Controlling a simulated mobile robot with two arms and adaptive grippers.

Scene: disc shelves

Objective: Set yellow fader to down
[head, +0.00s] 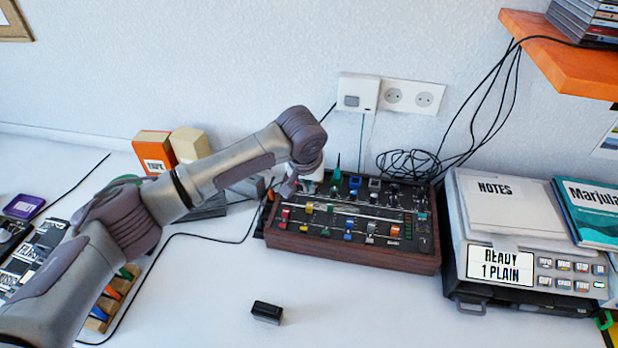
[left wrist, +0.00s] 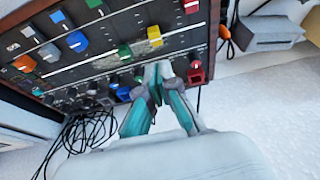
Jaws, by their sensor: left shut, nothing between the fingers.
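The yellow fader (head: 309,208) is a small yellow cap on the dark control panel (head: 330,247) with wooden sides. It also shows in the left wrist view (left wrist: 154,36), just beyond my fingertips, with a visible gap between. My left gripper (left wrist: 157,70) is shut and empty, its teal-and-grey fingers pointing at the panel near the yellow and red faders. In the head view the gripper is at the panel's left back part, largely hidden by my wrist. My right gripper is not in view.
A red fader (left wrist: 195,72) and a green fader (left wrist: 124,51) flank the yellow one. Blue, grey and orange caps sit farther along. A scale-like device (head: 500,262) stands to the right. A small black block (head: 267,312) lies in front; the table around it is clear.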

